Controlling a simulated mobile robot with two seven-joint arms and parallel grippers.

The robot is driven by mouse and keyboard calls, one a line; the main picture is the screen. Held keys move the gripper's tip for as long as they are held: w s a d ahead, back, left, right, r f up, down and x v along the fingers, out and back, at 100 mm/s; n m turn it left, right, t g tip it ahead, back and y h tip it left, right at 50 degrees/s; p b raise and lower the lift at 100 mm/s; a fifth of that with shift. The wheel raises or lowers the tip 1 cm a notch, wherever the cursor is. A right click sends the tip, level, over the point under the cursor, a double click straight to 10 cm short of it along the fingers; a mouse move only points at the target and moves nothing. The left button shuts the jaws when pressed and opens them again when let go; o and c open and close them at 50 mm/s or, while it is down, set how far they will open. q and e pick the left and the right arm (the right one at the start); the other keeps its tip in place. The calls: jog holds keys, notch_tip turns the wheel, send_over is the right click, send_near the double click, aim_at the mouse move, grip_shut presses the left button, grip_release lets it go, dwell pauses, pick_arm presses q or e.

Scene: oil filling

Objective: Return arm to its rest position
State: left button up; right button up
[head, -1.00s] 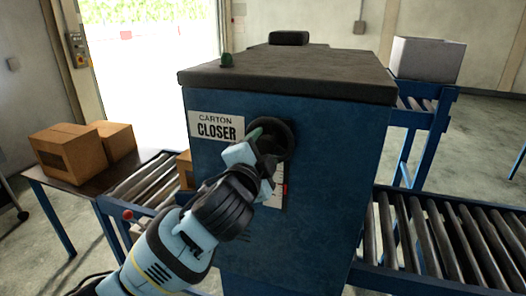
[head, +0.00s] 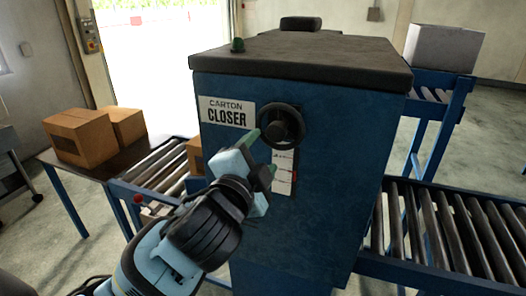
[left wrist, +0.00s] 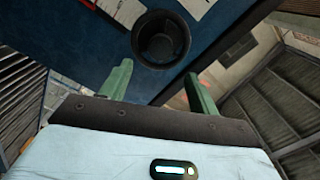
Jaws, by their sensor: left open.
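My left gripper (head: 262,152) is in front of the blue carton closer machine (head: 325,140), just below and left of a black round knob (head: 282,125) on its front. In the left wrist view the two green fingers (left wrist: 158,85) are spread apart with nothing between them. The knob (left wrist: 161,40) shows beyond the fingertips there, apart from them. My right gripper is in neither view.
Cardboard boxes (head: 80,137) stand on a dark table at the left. Roller conveyors run left (head: 152,170) and right (head: 450,230) of the machine. A white box (head: 440,48) sits on a raised blue stand behind. Open floor shows at far left.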

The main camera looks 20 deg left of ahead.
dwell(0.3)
pick_arm(q)
jog(key=s+f+n+g+h, duration=0.1)
jog(key=s+f+n+g, duration=0.15)
jog(key=f, duration=1.15)
jog(key=s+f+n+g+h, duration=0.1)
jog(key=f+n+g, duration=0.15)
jog(key=f, duration=1.25)
jog(key=s+a+f+n+g, duration=0.1)
jog(key=s+a+f+n, duration=0.1)
jog(key=s+f, duration=0.8)
jog(key=s+a+f+n+g, duration=0.2)
jog(key=s+a+f+n, duration=0.1)
jog(key=s+f, duration=0.7)
jog(key=shift+s+n+y, duration=0.4)
jog(key=shift+s+n, duration=0.1)
jog(key=shift+s, duration=0.1)
jog(key=shift+a, duration=0.1)
jog(key=shift+c, duration=0.3)
